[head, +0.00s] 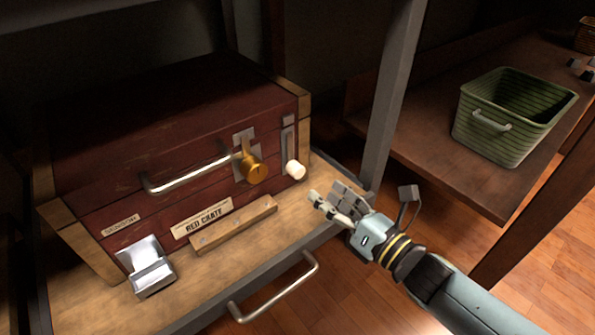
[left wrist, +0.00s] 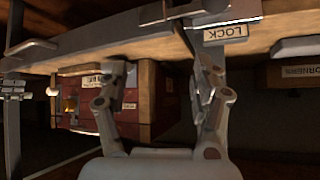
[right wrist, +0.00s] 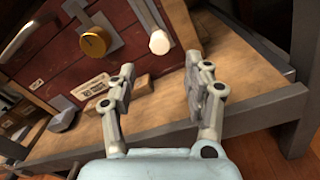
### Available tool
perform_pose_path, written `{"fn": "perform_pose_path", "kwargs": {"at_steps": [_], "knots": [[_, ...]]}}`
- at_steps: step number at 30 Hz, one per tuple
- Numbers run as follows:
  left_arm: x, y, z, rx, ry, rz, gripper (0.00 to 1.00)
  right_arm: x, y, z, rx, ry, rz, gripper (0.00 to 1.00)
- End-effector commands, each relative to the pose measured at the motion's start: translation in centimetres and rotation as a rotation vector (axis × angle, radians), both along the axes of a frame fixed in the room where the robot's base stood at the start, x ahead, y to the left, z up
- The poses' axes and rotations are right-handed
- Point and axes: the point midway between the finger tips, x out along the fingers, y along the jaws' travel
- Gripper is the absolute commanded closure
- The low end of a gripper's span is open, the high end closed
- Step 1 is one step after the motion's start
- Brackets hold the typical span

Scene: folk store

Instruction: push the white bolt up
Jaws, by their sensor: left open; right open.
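The white bolt (head: 295,170) is a short white knob at the lower end of a grey vertical slide plate (head: 288,136) on the right of the red crate's front (head: 130,190). In the right wrist view the white bolt (right wrist: 159,42) shows beyond the fingers, nothing touching it. My right gripper (head: 332,200) is open and empty, a little right of and below the bolt, apart from it. It also shows in the right wrist view (right wrist: 158,88). My left gripper (left wrist: 165,80) is open and empty in the left wrist view; it is not in the head view.
A brass knob (head: 254,168) and a metal handle (head: 190,176) sit left of the bolt. A wooden strip (head: 234,226) lies before the crate. A grey post (head: 391,90) stands right of the crate, close to my right gripper. A green basket (head: 490,135) sits on another shelf.

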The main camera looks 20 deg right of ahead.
Motion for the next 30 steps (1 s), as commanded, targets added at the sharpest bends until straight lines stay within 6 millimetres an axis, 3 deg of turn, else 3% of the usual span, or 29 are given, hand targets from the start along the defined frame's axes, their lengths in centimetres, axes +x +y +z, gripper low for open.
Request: {"fn": "perform_pose_path", "kwargs": {"at_steps": [9,15,26,30], "knots": [[-1.2,-0.3,-1.2,-0.005,-0.136,-0.012,0.35,5.9,2.3,-0.2,0.004,0.002,-0.003,0.49],[-1.7,-0.4,-1.2,-0.009,-0.198,-0.018,0.35,8.2,3.2,-0.2,0.004,0.003,-0.003,0.49],[-1.8,-0.5,-1.0,-0.010,-0.218,-0.021,0.35,8.8,3.4,-0.1,0.005,0.004,-0.002,0.49],[-1.8,-0.5,-1.0,-0.010,-0.217,-0.021,0.35,8.8,3.4,-0.1,0.005,0.004,-0.002,0.66]]}}
